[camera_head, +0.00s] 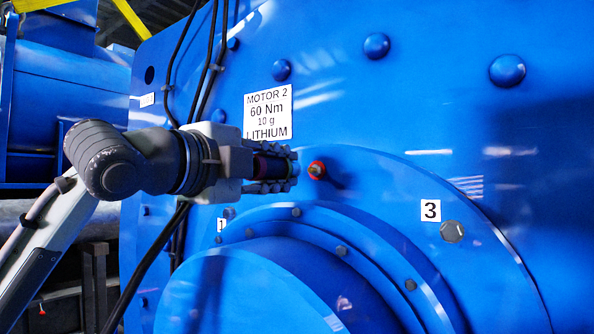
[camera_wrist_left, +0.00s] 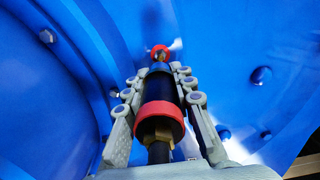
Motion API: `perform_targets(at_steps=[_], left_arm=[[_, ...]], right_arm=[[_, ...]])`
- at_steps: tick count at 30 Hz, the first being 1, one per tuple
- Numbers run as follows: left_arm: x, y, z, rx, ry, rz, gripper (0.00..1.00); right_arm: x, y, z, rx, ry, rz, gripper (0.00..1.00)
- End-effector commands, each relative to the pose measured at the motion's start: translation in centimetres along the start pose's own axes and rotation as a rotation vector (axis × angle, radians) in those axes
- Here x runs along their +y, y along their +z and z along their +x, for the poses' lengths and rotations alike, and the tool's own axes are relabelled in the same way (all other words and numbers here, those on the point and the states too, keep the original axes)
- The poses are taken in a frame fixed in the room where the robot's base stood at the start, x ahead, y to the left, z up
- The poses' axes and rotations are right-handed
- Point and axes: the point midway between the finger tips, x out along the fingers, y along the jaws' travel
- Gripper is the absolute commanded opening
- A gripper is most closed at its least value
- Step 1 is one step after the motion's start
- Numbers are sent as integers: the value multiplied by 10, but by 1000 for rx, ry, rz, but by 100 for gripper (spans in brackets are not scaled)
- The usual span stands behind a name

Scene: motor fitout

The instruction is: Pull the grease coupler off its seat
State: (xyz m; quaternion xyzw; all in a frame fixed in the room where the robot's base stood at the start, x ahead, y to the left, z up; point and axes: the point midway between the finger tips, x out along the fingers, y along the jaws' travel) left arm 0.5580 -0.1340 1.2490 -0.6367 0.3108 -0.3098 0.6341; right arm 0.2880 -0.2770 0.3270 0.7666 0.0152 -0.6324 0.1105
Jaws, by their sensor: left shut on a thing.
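My left gripper (camera_head: 290,170) is shut on the grease coupler (camera_wrist_left: 162,88), a black cylinder with a red collar and a brass fitting at its near end. In the head view the coupler (camera_head: 271,168) is mostly hidden between the finger links. A red-ringed fitting with a brass centre (camera_head: 317,170) sits on the blue motor face, just right of the fingertips. In the head view a small gap shows between it and the coupler's tip. In the wrist view the red fitting (camera_wrist_left: 160,51) lies in line beyond the coupler's tip; the gap is hard to judge there. My right gripper is out of view.
The blue motor housing (camera_head: 430,110) fills most of the view, with protruding bolt heads (camera_head: 507,70). A label reads "MOTOR 2, 60 Nm, 10 g, LITHIUM" (camera_head: 267,111). A "3" tag (camera_head: 430,211) sits lower right. Black cables (camera_head: 208,60) hang behind my left arm.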

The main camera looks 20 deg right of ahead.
Motion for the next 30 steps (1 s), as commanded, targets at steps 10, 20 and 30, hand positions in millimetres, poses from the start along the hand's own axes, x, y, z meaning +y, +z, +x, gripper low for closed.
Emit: perform_targets(at_steps=[10,20,30], left_arm=[[-1,1,-34,-1,-2,1,0],[-1,1,-67,-2,-2,1,0],[0,1,-101,-2,-1,2,0]], right_arm=[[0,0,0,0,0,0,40],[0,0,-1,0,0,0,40],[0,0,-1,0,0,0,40]])
